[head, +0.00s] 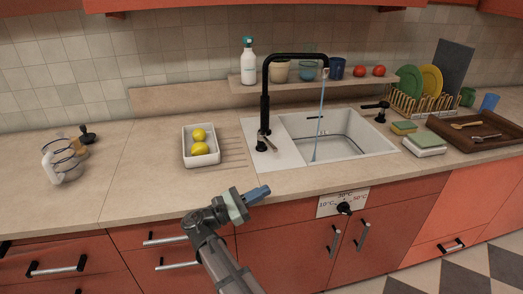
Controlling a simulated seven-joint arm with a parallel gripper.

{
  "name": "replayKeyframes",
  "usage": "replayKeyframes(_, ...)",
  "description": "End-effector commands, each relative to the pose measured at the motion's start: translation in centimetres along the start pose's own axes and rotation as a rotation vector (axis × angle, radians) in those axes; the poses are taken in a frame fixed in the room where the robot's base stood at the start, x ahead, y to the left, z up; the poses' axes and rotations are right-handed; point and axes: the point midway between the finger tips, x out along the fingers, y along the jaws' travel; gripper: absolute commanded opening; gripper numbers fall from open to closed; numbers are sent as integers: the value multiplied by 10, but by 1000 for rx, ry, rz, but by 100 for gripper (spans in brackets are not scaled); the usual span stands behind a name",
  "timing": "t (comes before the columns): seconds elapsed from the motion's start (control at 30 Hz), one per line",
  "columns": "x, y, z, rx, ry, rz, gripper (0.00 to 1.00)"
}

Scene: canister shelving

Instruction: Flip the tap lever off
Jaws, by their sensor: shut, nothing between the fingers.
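A black tap (265,100) with an arched spout stands at the left of the sink (345,147). A thin stream of blue water (320,115) runs from the spout end down into the basin. The tap lever (267,142) shows at the foot of the tap, with a light-coloured part slanting down to the right. My gripper (262,191) is shut and empty in front of the counter edge, below the tap. It is apart from the lever.
A white tray with two lemons (200,159) stands left of the tap. A black fitting (378,108) and sponges (420,143) are right of the sink. A shelf (240,87) behind holds a bottle and cups. A temperature knob (344,208) is on the cabinet front.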

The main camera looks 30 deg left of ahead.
Motion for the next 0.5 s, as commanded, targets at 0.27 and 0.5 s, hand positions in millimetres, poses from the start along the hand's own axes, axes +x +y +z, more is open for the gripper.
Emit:
replayKeyframes(0.27, -18, 117, -2, -116, 117, 77, 0)
replayKeyframes(0.5, -35, 173, -12, -165, 205, 68, 0)
